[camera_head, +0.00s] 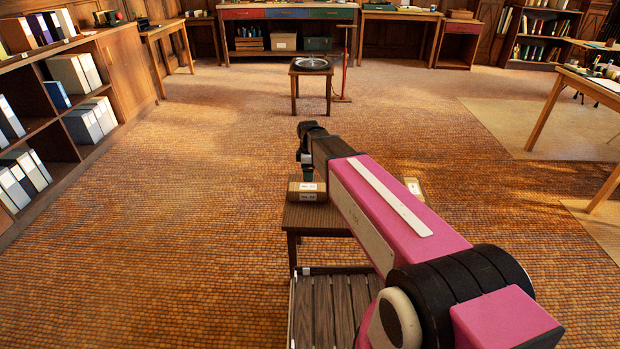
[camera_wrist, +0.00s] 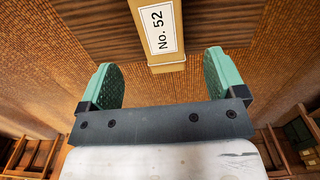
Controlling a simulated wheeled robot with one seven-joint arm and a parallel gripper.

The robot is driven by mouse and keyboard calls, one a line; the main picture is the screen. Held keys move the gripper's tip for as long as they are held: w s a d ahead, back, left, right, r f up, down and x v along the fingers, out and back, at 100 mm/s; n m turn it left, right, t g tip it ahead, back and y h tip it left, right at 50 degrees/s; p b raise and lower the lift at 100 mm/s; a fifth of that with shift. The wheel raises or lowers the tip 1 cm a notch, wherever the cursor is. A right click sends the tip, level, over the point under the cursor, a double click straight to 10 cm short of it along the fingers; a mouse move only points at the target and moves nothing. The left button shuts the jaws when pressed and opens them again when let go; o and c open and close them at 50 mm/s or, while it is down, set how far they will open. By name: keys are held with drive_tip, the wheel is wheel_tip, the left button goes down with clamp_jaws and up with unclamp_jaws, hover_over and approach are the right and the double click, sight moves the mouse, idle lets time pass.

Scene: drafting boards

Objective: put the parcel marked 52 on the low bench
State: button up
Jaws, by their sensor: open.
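The parcel marked 52 (camera_wrist: 154,62) is a tan box with a white "No. 52" label in the wrist view. My gripper (camera_wrist: 161,82) is open, with one green finger on each side of the parcel's near end and a gap to both. In the head view my gripper (camera_head: 307,172) is just above a small tan parcel (camera_head: 307,196) on a brown wooden table (camera_head: 310,219); its label is too small to read there. A slatted, grey-framed piece (camera_head: 335,305) in front of me looks like the low bench; my arm covers its right part.
Another parcel (camera_head: 413,187) stands at the table's right end, partly behind my arm. A small stool (camera_head: 310,82) with a round dish is farther back. Shelves (camera_head: 60,100) line the left, and a drafting table (camera_head: 590,85) is at right. Floor on the left is clear.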

drive_tip(key=s+d+f+m, duration=0.3)
drive_tip(key=s+d+m, duration=1.4)
drive_tip(key=s+d, duration=0.1)
drive_tip(key=shift+s+d+f+m, duration=0.15)
drive_tip(key=shift+s+d+m, duration=0.2)
drive_tip(key=shift+d, duration=0.4)
